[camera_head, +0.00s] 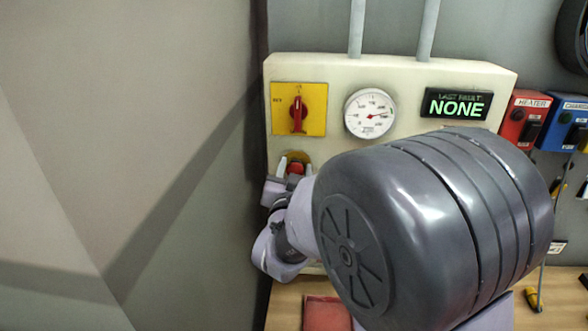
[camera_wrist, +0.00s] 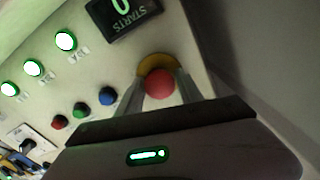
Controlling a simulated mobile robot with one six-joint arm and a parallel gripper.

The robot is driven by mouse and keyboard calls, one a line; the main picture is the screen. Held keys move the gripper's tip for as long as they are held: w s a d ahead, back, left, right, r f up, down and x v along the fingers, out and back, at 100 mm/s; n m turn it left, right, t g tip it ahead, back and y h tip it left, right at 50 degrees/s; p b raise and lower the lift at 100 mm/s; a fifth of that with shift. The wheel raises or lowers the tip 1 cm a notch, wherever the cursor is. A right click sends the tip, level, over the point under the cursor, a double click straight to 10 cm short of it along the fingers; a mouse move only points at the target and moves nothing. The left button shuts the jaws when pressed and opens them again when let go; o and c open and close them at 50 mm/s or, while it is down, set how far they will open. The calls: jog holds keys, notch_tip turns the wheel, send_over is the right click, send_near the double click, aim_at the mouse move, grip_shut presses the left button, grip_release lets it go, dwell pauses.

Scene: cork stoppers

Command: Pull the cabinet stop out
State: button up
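The cabinet stop is a red round knob (camera_wrist: 160,84) in front of a yellow ring (camera_wrist: 158,62) on the pale panel. In the head view the red knob (camera_head: 296,168) sits below the yellow rotary switch, partly hidden by my gripper (camera_head: 294,180). In the wrist view the two fingers of my gripper (camera_wrist: 161,92) stand on either side of the knob, close to its edges. Whether they press on it or leave a small gap is not clear. My arm covers the lower panel in the head view.
A red-handled rotary switch (camera_head: 298,110), a round gauge (camera_head: 370,113) and a display reading NONE (camera_head: 458,105) are above. The wrist view shows red, green and blue buttons (camera_wrist: 107,96) and lit green lamps (camera_wrist: 66,41) beside the stop. A grey surface (camera_head: 200,180) stands left of the panel.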

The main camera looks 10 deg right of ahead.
grip_shut()
jog(key=shift+s+a+f+b, duration=0.1)
jog(key=shift+s+f+b, duration=0.2)
jog(key=shift+b, duration=0.65)
jog(key=shift+s+r+b, duration=0.25)
jog(key=shift+s+b, duration=0.05)
jog(key=shift+o, duration=2.4)
grip_release()
jog(key=shift+s+a, duration=0.1)
jog(key=b+v, duration=0.6)
jog(key=v, duration=1.1)
jog(key=shift+s, duration=0.2)
jog(key=shift+r, duration=0.1)
